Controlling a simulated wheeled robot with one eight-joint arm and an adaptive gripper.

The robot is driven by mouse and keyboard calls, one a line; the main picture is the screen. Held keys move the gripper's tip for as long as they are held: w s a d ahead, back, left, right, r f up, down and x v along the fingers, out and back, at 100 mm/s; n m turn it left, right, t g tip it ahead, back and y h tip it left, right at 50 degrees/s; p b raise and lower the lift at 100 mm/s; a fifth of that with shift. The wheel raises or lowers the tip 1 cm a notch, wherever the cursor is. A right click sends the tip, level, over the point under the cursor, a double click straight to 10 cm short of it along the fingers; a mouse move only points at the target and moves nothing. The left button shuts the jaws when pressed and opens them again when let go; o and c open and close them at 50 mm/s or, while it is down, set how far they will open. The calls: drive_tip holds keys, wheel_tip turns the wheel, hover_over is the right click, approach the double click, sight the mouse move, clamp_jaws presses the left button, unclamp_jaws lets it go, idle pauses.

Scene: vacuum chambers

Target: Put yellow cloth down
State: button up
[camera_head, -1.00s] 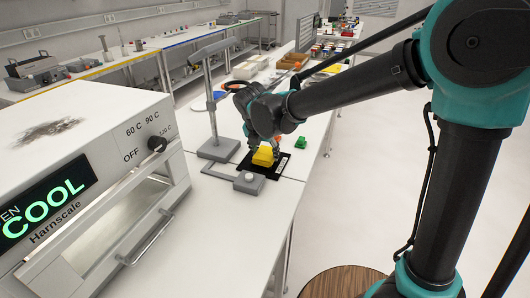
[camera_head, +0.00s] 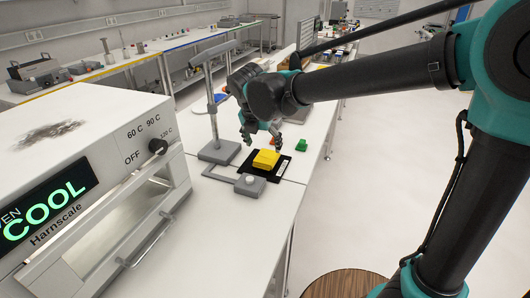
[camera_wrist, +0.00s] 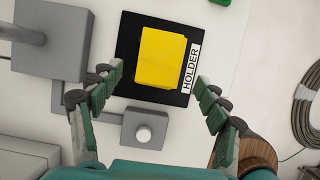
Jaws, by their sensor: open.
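The yellow cloth (camera_head: 265,160) lies as a folded block on a black holder mat (camera_head: 282,169) on the white bench. In the wrist view the cloth (camera_wrist: 161,57) sits inside the edges of the black mat (camera_wrist: 128,62), left of its white HOLDER label. My gripper (camera_head: 263,140) is above the mat, apart from the cloth. In the wrist view my gripper (camera_wrist: 160,82) has its fingers spread wide with nothing between them, one on each side of the view.
A grey stand (camera_head: 219,150) with an upright post is left of the mat. A small grey box with a round knob (camera_head: 249,185) is in front of it. A green piece (camera_head: 301,145) lies behind right. The oven (camera_head: 90,170) fills the left front.

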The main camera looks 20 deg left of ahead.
drive_tip(key=v, duration=0.5)
drive_tip(key=w+d+f+m, duration=0.1)
drive_tip(key=d+f+m, duration=0.2)
drive_tip(key=d+m, duration=0.35)
drive_tip(key=w+d+f+m+g, duration=0.1)
drive_tip(key=w+d+f+m, duration=0.2)
drive_tip(key=d, duration=0.6)
drive_tip(key=d+f+m, duration=0.3)
drive_tip(key=d+m, duration=0.3)
drive_tip(key=d, duration=0.1)
drive_tip(key=s+d+f+m, duration=0.5)
drive_tip(key=d+m, duration=0.4)
drive_tip(key=s+d+f+m, duration=0.5)
drive_tip(key=d+f+m, duration=0.1)
drive_tip(key=d+m, duration=0.4)
drive_tip(key=shift+s+f+t, duration=0.25)
drive_tip(key=shift+f+t, duration=0.05)
drive_tip(key=shift+f, duration=0.05)
drive_tip(key=shift+d+m, duration=0.1)
drive_tip(key=shift+m, duration=0.15)
